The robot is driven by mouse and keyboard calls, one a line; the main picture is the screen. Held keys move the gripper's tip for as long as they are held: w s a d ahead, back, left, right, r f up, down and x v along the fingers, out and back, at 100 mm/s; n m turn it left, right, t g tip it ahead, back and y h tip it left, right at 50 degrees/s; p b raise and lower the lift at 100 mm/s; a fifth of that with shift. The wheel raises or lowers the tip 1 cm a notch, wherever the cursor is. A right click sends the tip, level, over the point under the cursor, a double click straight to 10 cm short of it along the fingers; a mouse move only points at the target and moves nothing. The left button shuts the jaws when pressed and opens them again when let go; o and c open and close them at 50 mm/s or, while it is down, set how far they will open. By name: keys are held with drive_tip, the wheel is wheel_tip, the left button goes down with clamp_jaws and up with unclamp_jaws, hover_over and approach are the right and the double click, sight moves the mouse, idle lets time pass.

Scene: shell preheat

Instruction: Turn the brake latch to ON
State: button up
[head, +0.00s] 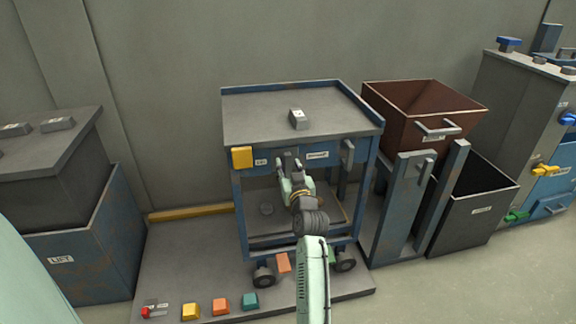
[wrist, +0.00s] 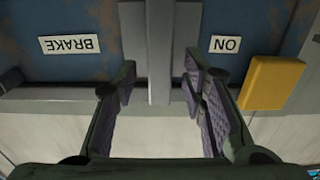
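The blue cart (head: 229,200) has a front panel with a BRAKE label (head: 317,154) and an ON label (head: 261,162). Both labels show upside down in the wrist view, BRAKE at left and ON at right. A grey upright bar, seemingly the brake latch (wrist: 160,45), stands between the labels in the wrist view. My gripper (head: 289,160) is at the cart's front panel. In the wrist view its fingers (wrist: 160,78) are open, one on each side of the bar, with gaps showing.
A yellow block (head: 242,157) sits beside the ON label. A grey handle (head: 347,152) is at the panel's right. A small grey block (head: 298,120) lies on the cart top. Bins and posts stand close at the right; coloured blocks (head: 220,306) line the platform's front.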

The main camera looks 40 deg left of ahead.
drive_tip(key=shift+x, duration=1.15)
drive_tip(key=shift+d, duration=0.1)
drive_tip(key=shift+c, duration=0.5)
clamp_jaws()
